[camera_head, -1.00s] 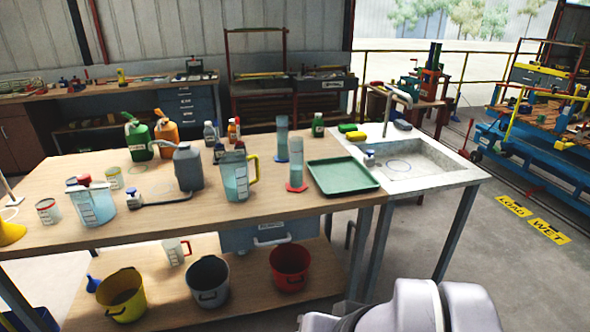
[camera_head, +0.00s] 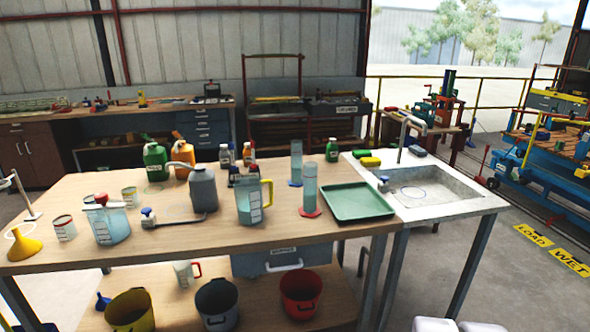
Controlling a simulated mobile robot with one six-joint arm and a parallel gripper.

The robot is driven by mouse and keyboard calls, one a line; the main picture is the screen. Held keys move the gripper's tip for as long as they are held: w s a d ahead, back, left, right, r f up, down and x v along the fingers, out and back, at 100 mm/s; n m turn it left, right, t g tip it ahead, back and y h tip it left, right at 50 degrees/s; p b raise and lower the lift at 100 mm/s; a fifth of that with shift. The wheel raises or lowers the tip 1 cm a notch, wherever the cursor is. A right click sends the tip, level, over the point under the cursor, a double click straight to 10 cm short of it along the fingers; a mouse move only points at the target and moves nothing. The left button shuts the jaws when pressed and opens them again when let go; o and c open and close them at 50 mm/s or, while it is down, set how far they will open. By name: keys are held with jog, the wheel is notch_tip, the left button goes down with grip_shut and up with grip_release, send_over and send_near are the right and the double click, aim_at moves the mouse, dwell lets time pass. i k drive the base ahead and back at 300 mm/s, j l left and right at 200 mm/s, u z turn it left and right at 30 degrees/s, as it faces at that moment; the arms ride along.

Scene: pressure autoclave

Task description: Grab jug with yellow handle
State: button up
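The jug with the yellow handle (camera_head: 250,202) stands upright on the wooden workbench (camera_head: 350,228), a little right of the bench's middle and close to its front edge. It is clear with bluish contents, and its yellow handle (camera_head: 269,192) is on its right side. A grey can (camera_head: 203,190) stands to its left, and a cylinder on a red base (camera_head: 310,188) to its right. A second jug with a red top (camera_head: 107,222) stands further left. My gripper is not in view; only white parts, likely my own, show at the bottom right edge.
A green tray (camera_head: 357,203) and a sink (camera_head: 425,188) lie to the right. Black, red and yellow buckets and a red-handled jug (camera_head: 187,272) stand on the lower shelf. Floor is open at right.

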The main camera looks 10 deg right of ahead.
aim_at(248, 194)
jog(key=i+j, duration=0.1)
jog(key=i, duration=1.45)
